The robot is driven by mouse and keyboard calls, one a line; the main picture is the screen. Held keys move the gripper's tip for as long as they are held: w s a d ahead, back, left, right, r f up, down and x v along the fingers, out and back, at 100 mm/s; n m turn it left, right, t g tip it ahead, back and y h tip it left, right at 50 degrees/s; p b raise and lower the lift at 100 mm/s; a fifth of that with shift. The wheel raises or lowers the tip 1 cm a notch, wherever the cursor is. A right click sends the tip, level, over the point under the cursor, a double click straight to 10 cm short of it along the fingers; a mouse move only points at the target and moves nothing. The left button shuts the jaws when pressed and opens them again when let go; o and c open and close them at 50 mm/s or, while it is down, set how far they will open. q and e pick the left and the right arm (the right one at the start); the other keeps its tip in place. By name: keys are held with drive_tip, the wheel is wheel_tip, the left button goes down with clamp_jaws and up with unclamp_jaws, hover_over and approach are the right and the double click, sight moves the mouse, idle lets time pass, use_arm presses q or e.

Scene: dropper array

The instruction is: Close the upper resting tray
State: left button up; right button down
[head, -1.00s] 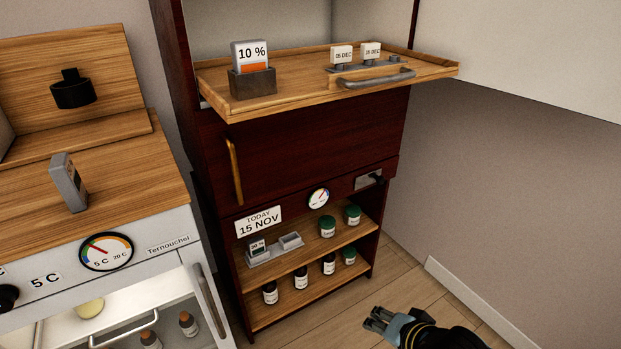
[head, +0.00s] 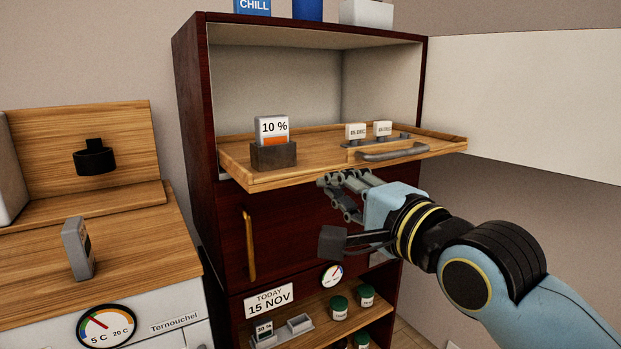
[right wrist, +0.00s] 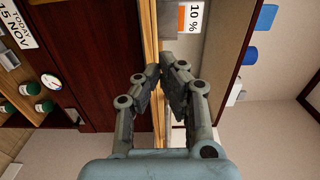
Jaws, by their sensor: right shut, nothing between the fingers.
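The upper resting tray (head: 322,162) is a wooden board pulled out of the open upper compartment of a dark red cabinet (head: 215,110). A grey bar handle (head: 395,152) is fixed near its front edge. My right gripper (head: 342,182) is shut and empty, just below the tray's front edge in the head view. In the right wrist view the shut fingers (right wrist: 162,72) point at the tray's edge (right wrist: 151,30). I cannot tell whether they touch it. My left gripper is not in view.
On the tray stand a 10 % card in a dark holder (head: 273,155) and two small date blocks (head: 356,131) on a grey rack. A white door (head: 530,105) stands open at the right. A closed front with a wooden handle (head: 250,245) is below the tray.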

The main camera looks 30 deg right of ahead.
sight(310, 174)
drive_tip(key=w, duration=0.7)
drive_tip(key=shift+w+a+b, duration=0.25)
drive_tip(key=shift+w+b, duration=0.05)
drive_tip(key=shift+w, duration=0.1)
